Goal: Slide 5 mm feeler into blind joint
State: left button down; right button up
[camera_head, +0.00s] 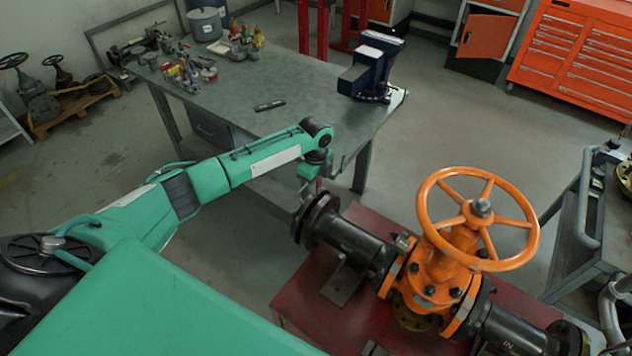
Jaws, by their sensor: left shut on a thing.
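The orange gate valve (455,250) with its round handwheel (430,210) sits in a black pipe run on a red stand. At the pipe's left end is the blind joint (317,221), a pair of dark round flanges set face to face; the gap between them is too small to make out. My left gripper (317,186) points down just above this joint, shut on a small thin thing, likely the feeler. The feeler's tip and its contact with the joint cannot be told at this size. My right gripper is not in view.
A grey workbench (300,75) behind carries a blue vise (372,70), a small dark flat item (269,105), tools and a grey pot (204,25). A grey cart (575,255) stands close at the right. Orange tool cabinets (572,60) are at the back.

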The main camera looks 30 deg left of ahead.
aim_at(316, 197)
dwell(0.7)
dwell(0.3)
pick_arm(q)
jog(key=shift+p, duration=0.45)
jog(key=shift+f, duration=0.2)
jog(key=shift+f+b, duration=0.9)
jog(key=shift+f, duration=0.55)
jog(key=shift+f+b, duration=0.65)
jog(key=shift+f, duration=0.5)
jog(key=c, duration=1.1)
grip_release()
jog(key=shift+c, duration=0.2)
